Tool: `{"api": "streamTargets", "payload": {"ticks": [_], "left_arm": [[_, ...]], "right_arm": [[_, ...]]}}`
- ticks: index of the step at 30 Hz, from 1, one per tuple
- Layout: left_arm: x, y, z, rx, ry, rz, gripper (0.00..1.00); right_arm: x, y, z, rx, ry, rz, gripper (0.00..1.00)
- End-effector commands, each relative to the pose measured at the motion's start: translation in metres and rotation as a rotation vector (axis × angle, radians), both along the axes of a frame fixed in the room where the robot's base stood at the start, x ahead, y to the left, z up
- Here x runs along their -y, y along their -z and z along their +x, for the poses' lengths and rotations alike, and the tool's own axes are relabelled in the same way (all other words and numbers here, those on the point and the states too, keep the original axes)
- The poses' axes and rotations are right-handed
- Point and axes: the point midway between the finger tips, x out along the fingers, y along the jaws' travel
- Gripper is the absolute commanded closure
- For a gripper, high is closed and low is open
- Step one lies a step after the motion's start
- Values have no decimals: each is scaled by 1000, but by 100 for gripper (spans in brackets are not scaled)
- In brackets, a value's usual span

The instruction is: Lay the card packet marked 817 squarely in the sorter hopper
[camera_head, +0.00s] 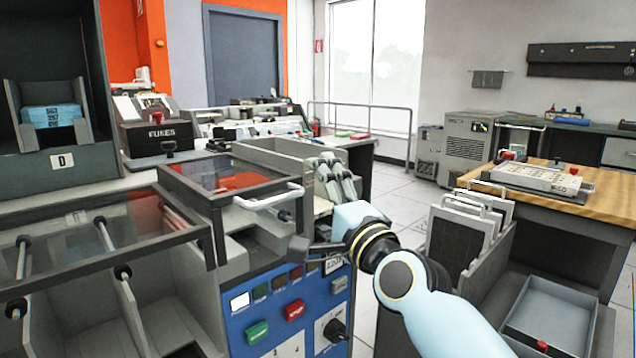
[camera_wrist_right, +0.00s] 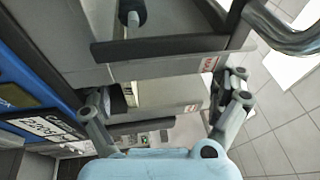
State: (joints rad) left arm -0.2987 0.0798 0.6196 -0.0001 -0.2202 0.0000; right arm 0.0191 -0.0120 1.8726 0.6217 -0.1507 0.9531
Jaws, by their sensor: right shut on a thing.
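My right gripper (camera_head: 312,208) reaches from the lower right to the grey open bay on top of the blue-fronted machine. In the right wrist view its two fingers (camera_wrist_right: 168,108) stand wide apart at grey plates, with a narrow cream edge (camera_wrist_right: 131,93) between them. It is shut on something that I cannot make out. I cannot read 817 on anything. A blue card packet (camera_head: 52,116) with unreadable print sits in a grey cradle in the cabinet at the left, above a label D. I cannot tell surely which bay is the sorter hopper. My left gripper is out of view.
A dark-framed clear lid (camera_head: 188,242) and its metal handle (camera_head: 268,203) stand left of my right gripper. Green and red buttons (camera_head: 294,311) sit on the blue panel below. At the right are a rack of upright panels (camera_head: 458,236) and a grey tray (camera_head: 560,306).

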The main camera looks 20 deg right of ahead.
Motion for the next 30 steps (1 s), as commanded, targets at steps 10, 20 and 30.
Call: {"api": "streamTargets", "payload": {"ticks": [10,20,30], "left_arm": [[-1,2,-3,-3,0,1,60],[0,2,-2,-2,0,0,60],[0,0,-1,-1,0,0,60]], "right_arm": [[-2,39,-6,-80,-13,-14,27],[2,30,-50,-47,-7,-13,31],[5,15,-85,-6,0,-8,31]]}}
